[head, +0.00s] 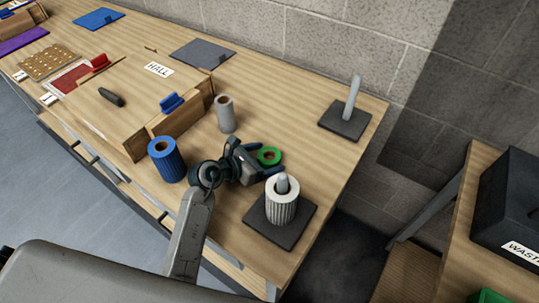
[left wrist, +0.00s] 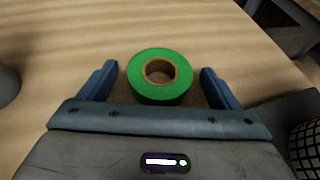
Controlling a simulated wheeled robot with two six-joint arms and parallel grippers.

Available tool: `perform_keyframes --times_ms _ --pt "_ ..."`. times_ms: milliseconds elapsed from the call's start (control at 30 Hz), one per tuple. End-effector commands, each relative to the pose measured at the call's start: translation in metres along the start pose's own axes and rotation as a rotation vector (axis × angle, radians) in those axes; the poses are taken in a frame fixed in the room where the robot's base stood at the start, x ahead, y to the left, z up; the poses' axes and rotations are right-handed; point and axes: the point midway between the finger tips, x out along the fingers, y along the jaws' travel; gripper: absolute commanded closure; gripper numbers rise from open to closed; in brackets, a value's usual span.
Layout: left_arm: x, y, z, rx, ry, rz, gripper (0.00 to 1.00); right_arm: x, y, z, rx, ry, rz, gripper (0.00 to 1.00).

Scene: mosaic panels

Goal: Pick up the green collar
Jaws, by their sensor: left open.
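The green collar (head: 269,156) is a short ring with a brown inner rim, lying flat on the wooden table. In the left wrist view the green collar (left wrist: 160,77) sits between the two blue fingers, with a gap on each side. My left gripper (head: 264,160) is open around or just above it; I cannot tell the exact height. In the left wrist view the left gripper (left wrist: 158,85) shows both fingers spread wide. My right gripper is not in view.
A ribbed white collar (head: 283,205) stands on a post with a dark base (head: 297,228), close to my gripper. A blue collar (head: 167,160), a grey cylinder (head: 225,114) and a wooden box (head: 140,85) stand nearby. An empty post (head: 353,98) stands at the back right.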

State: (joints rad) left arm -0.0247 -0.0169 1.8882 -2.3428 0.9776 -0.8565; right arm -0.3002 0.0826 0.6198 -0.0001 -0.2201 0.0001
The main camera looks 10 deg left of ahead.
Motion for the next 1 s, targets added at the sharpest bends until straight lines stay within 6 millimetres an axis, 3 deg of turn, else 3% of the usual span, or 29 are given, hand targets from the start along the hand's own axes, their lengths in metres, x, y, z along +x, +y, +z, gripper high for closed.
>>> perform_keyframes --times_ms 100,367,667,1000 --pt "0.000 0.000 0.000 0.000 0.000 0.000 0.16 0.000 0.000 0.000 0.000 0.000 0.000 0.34" --pt "-0.001 0.000 -0.001 0.000 0.000 0.000 0.64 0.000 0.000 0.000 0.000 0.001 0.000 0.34" --pt "-0.002 0.000 0.004 0.001 -0.001 0.000 0.64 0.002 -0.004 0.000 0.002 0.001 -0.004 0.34" --pt "-0.025 0.001 0.061 0.005 -0.006 0.002 0.64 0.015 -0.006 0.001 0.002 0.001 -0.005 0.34"
